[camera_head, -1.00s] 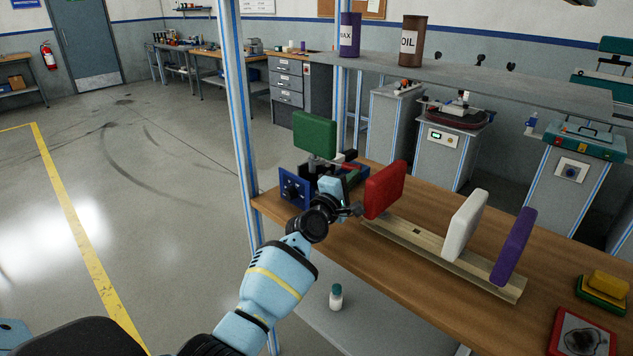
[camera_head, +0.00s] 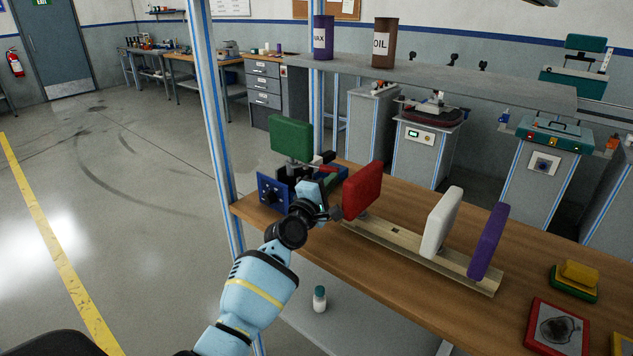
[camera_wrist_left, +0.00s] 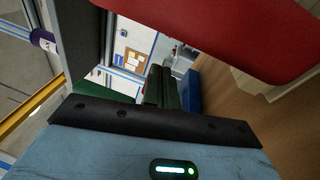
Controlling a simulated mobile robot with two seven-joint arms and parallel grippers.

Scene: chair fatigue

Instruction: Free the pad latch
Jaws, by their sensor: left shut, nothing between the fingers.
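A green pad (camera_head: 291,135) stands upright on a blue and black fixture (camera_head: 270,191) at the left end of the wooden bench. A small red-ended lever (camera_head: 327,157) shows beside it; I cannot tell whether it is the latch. My left gripper (camera_head: 335,212) is shut and empty, in front of the fixture and close to the lower left of a red pad (camera_head: 362,190). I cannot tell whether it touches that pad. In the left wrist view the red pad (camera_wrist_left: 235,35) fills the upper right. My arm hides part of the fixture. My right gripper is not in view.
The red pad, a white pad (camera_head: 442,222) and a purple pad (camera_head: 488,241) stand on a wooden rail (camera_head: 411,246). A grey shelf (camera_head: 460,84) carries wax and oil cans above the bench. A metal post (camera_head: 210,110) rises at the bench's left end.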

